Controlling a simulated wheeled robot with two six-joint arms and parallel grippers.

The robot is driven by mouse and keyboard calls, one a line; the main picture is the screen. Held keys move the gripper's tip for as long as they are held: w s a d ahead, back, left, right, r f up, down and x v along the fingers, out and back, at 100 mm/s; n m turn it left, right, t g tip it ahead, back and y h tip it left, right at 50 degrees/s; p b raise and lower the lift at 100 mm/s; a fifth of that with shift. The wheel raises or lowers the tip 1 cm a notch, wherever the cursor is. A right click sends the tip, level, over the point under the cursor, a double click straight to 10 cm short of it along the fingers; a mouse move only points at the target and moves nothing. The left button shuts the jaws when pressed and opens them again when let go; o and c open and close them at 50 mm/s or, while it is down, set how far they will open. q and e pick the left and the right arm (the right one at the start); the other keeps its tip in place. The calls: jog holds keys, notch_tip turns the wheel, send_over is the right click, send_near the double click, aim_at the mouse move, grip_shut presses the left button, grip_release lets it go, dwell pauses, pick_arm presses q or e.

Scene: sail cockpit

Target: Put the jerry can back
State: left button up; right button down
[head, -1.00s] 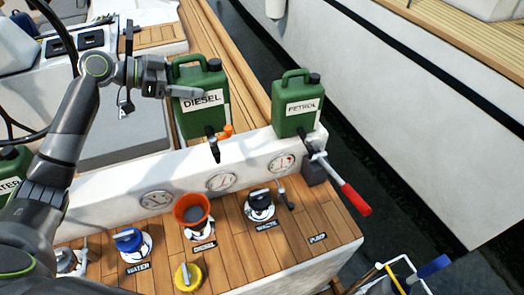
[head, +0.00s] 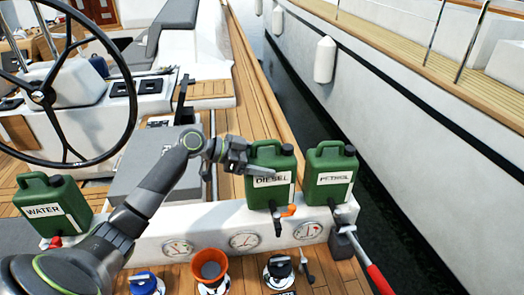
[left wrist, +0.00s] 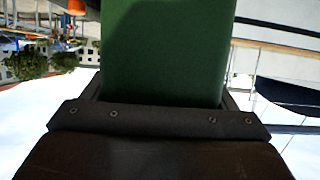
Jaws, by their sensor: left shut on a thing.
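The green DIESEL jerry can (head: 271,158) is upright at the white ledge (head: 200,226), just left of the green PETROL jerry can (head: 329,165). My left gripper (head: 250,168) is shut on the DIESEL can, reaching it from the left with a finger across its front. The can's base is level with the ledge top; I cannot tell whether it rests there. In the left wrist view the can's green side (left wrist: 163,50) fills the space between the jaws. The green WATER jerry can (head: 50,208) stands at the far left. My right gripper is out of view.
Round gauges (head: 245,241) sit on the ledge front. Below are an orange funnel (head: 209,265), a blue cap (head: 143,284) and a black cap (head: 279,268). A red-handled lever (head: 378,277) juts out right. The steering wheel (head: 43,95) is at upper left.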

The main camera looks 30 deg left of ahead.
pick_arm(q)
notch_tip(320, 180, down, 3)
jog(key=shift+r, duration=0.2)
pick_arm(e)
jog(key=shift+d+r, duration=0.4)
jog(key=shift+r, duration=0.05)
pick_arm(q)
jog(key=shift+f, duration=0.15)
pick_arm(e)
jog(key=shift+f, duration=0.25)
pick_arm(q)
jog(key=o, duration=2)
jog(key=shift+f, duration=0.1)
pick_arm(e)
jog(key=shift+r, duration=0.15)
pick_arm(q)
jog(key=b+v, duration=0.4)
jog(key=v, duration=0.8)
jog(key=shift+r, duration=0.25)
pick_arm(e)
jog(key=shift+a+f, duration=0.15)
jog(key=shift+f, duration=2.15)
